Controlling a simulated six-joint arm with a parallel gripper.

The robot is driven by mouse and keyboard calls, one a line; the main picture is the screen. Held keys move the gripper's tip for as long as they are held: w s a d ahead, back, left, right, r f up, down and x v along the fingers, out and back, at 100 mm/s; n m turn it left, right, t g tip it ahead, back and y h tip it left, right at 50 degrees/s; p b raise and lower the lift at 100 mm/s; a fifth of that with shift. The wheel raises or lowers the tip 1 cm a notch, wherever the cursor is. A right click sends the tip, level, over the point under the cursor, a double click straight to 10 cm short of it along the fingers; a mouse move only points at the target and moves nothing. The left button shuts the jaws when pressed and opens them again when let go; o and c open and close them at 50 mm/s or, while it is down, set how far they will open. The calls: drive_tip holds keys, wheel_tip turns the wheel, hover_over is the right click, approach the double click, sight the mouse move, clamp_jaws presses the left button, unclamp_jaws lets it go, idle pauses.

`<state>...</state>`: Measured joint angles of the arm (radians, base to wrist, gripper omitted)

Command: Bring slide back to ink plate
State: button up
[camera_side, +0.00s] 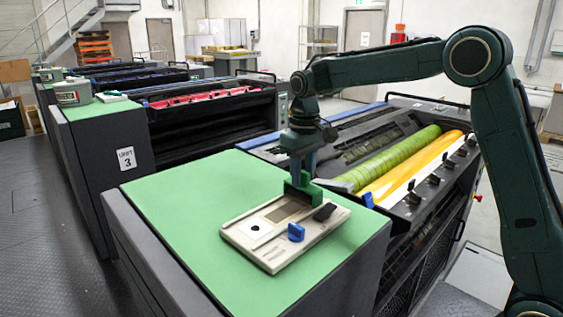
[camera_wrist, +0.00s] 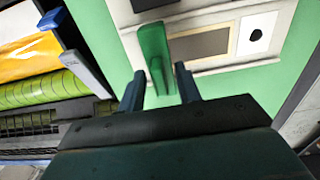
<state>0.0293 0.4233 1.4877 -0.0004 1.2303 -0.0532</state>
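The beige ink plate (camera_side: 262,252) lies on the green top, with a brown panel, a white square with a black dot, a blue knob (camera_side: 296,232) and a black knob. The green slide (camera_side: 303,190) is at the plate's far edge, beside the brown panel; the wrist view shows it too (camera_wrist: 154,48). My gripper (camera_side: 302,168) is directly above the slide, pointing down. In the wrist view its two dark fingers (camera_wrist: 160,86) are apart, on either side of the slide's upright tab, with gaps visible. Whether the slide rests fully on the plate is unclear.
The green top (camera_side: 170,205) is clear left of the plate. To the right are the press's green roller (camera_side: 390,158), yellow ink (camera_side: 420,170) and a row of black keys. More press units stand behind, with a tin (camera_side: 73,93) on one.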

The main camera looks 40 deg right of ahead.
clamp_jaws()
drive_tip(key=shift+a, duration=0.1)
drive_tip(key=a, duration=1.8)
drive_tip(key=shift+s+a, duration=0.15)
drive_tip(key=shift+s, duration=0.1)
drive_tip(key=shift+c, duration=0.7)
unclamp_jaws()
drive_tip(key=shift+a, duration=0.1)
drive_tip(key=shift+o, duration=0.7)
drive_tip(key=shift+r, duration=0.1)
wheel_tip(320, 180, up, 14)
